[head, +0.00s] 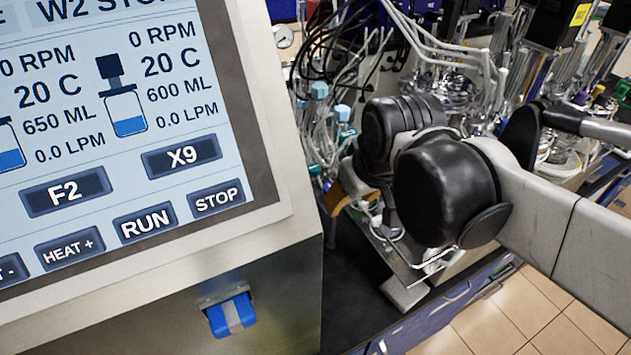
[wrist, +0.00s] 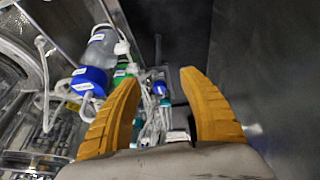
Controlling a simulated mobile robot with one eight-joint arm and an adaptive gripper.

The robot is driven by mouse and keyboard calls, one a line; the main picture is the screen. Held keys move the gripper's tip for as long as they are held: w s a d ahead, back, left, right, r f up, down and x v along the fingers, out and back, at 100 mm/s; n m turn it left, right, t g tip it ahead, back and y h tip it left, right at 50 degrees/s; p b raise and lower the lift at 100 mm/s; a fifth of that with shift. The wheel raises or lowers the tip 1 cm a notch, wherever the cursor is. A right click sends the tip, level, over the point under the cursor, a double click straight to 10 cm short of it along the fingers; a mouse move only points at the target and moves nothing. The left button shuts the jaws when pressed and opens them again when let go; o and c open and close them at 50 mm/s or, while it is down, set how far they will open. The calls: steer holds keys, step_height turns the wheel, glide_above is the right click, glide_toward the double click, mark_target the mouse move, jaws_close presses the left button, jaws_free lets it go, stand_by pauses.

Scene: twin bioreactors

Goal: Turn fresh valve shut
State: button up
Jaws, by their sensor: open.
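My gripper shows in the wrist view (wrist: 158,82) with its two ridged yellow fingers apart and nothing clearly held between them. In the head view one yellow finger (head: 336,199) shows beside the tubing, left of my black arm joints, which hide much of the area. I cannot pick out the fresh valve for certain in either view. White tubing and small teal fittings (wrist: 165,88) appear beyond and between the fingers in the wrist view, too small to tell apart. I cannot tell whether the fingers touch anything.
A control screen (head: 110,120) fills the left of the head view, with a blue-and-grey fitting (head: 231,315) below it. Glass reactor vessels (head: 455,95) stand behind my arm. A blue-capped bottle (wrist: 90,82) is left of the fingers; a dark panel (wrist: 265,70) is close on the right.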

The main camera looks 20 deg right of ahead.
steer(key=w+r+n+g+p, duration=0.2)
steer(key=w+r+p, duration=0.2)
steer(key=w, duration=0.2)
steer(key=n+g+p, duration=0.3)
glide_above(329, 186)
steer(key=f, duration=0.2)
step_height(329, 186, down, 10)
steer(key=b, duration=0.2)
steer(key=shift+b, duration=0.4)
jaws_close()
